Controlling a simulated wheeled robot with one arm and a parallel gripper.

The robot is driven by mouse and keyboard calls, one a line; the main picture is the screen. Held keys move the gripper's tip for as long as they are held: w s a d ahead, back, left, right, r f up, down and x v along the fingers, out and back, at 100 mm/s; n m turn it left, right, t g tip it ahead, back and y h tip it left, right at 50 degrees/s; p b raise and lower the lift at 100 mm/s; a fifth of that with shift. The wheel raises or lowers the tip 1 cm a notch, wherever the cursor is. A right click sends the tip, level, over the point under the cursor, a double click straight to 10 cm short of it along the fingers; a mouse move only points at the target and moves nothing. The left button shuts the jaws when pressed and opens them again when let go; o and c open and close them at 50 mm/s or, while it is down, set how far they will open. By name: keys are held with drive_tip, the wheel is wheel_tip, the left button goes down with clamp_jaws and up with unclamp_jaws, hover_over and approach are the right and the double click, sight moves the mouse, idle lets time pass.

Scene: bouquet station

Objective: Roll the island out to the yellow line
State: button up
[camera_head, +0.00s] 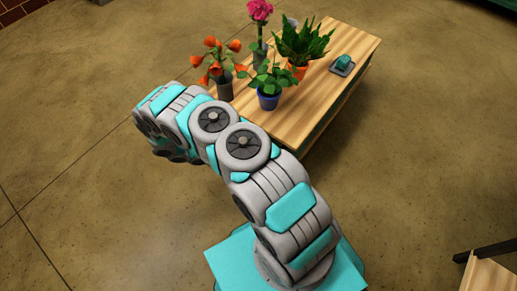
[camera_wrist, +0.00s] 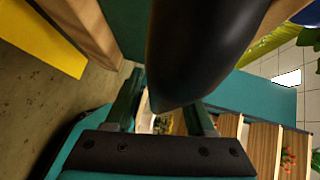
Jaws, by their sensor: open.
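The island (camera_head: 335,85) has a striped wooden top with potted plants on it and stands beyond my arm in the head view. In the wrist view, a wooden edge (camera_wrist: 85,25) and teal panels, likely the island's, are close by. A thick black rounded bar (camera_wrist: 205,45), which looks like a handle, fills the upper middle. My gripper (camera_wrist: 163,108) is open, its fingers on either side of the bar's lower end; I cannot tell whether they touch it. A yellow strip (camera_wrist: 40,42), likely the line, lies at the upper left. My gripper is hidden in the head view.
On the island stand orange flowers (camera_head: 215,62), a pink flower (camera_head: 260,10), a fern in an orange pot (camera_head: 300,45), a plant in a blue pot (camera_head: 268,90) and a small teal item (camera_head: 343,62). Bare floor (camera_head: 80,110) lies left. A wooden piece (camera_head: 488,275) is at lower right.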

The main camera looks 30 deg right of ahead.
drive_tip(key=shift+a, duration=0.1)
drive_tip(key=v, duration=0.7)
drive_tip(key=shift+a, duration=0.25)
drive_tip(key=shift+w, duration=0.15)
